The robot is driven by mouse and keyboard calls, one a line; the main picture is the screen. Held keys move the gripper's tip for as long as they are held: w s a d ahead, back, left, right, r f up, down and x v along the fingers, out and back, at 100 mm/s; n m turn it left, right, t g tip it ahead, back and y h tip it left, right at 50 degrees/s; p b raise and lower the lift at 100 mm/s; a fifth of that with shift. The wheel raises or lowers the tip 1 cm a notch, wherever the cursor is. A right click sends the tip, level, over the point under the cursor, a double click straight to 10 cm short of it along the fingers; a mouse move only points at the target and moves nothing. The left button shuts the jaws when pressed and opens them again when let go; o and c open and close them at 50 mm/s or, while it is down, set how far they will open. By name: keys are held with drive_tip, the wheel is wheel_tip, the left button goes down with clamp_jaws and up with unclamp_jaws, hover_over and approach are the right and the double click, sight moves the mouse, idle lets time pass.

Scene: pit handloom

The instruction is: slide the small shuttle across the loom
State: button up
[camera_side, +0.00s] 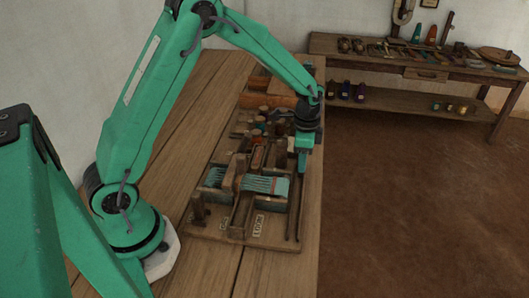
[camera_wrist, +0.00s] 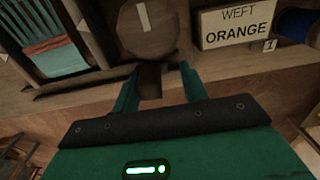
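The small loom (camera_side: 204,226) is a wooden board with teal warp threads (camera_side: 265,185) on the long table. In the wrist view, the teal threads (camera_wrist: 58,60) are at upper left, with a reddish band across them. A small boat-shaped wooden piece with orange (camera_side: 258,157) lies behind the threads; it may be the shuttle, but I cannot be sure. My gripper (camera_side: 303,165) points down over the loom's right side. In the wrist view, my gripper (camera_wrist: 160,84) has its fingers apart. A dark wooden post (camera_wrist: 149,79) shows between them, under a round wooden disc (camera_wrist: 147,30); contact is unclear.
A sign reading "WEFT ORANGE" (camera_wrist: 238,24) and a blue spool (camera_wrist: 297,24) are right of my fingers. Wooden posts and small spools crowd the board. A side table (camera_side: 420,66) with tools stands apart at the back right.

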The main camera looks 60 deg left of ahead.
drive_tip(key=shift+s+d, duration=0.25)
idle(0.5)
drive_tip(key=shift+o, duration=0.8)
drive_tip(key=shift+r, duration=3.25)
